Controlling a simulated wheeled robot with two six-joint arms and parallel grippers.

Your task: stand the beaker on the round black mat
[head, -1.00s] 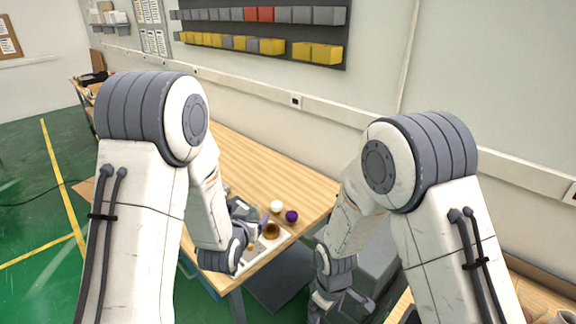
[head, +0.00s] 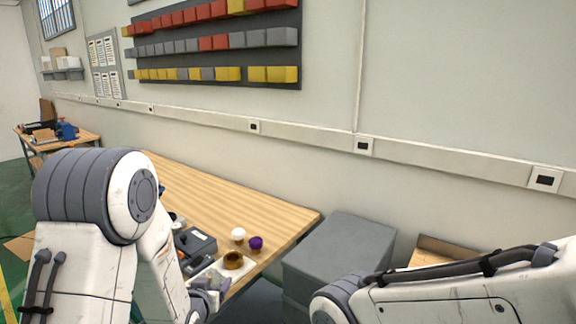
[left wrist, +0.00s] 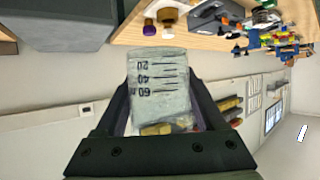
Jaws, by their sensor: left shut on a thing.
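The beaker (left wrist: 160,80) is clear with dark graduation marks and shows large in the left wrist view, where its numbers appear upside down. My left gripper (left wrist: 160,100) is shut on it, one finger on each side. The beaker is hard to make out there. My right gripper is outside both views; only part of my right arm shows. I cannot make out the round black mat in any view.
A large grey box (head: 340,255) stands right of the table. The table's far part looks clear.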

